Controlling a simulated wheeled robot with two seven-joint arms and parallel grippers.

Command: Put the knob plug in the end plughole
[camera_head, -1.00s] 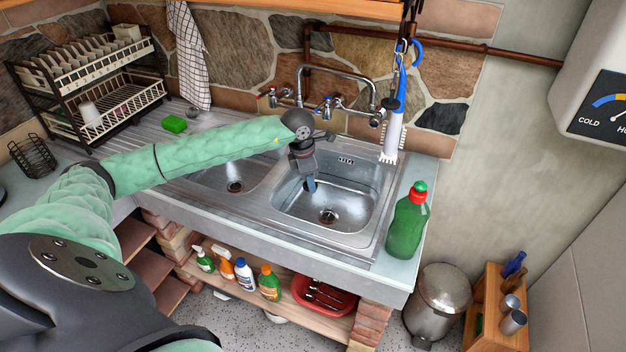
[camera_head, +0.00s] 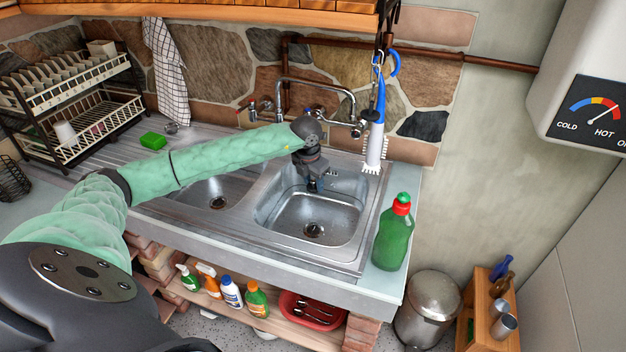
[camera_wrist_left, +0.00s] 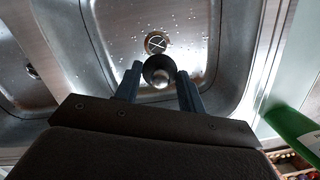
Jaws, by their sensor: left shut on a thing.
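The knob plug (camera_wrist_left: 159,76), a dark disc with a silvery round knob, is between the blue fingertips of my left gripper (camera_wrist_left: 160,88). That gripper is shut on it. In the head view my left gripper (camera_head: 313,184) points down over the right basin, and the plug is hard to make out there. The end plughole (camera_head: 314,229) is the round drain in the floor of that basin, uncovered. In the left wrist view the plughole (camera_wrist_left: 156,42), with a cross in it, shows just beyond the plug, apart from it. My right gripper is not in view.
The left basin has another plughole (camera_head: 218,202). A tap (camera_head: 352,105) stands behind the basins, and a brush (camera_head: 377,135) hangs at the right. A green bottle (camera_head: 392,237) stands on the right counter. A green sponge (camera_head: 153,140) and dish rack (camera_head: 75,105) are at left.

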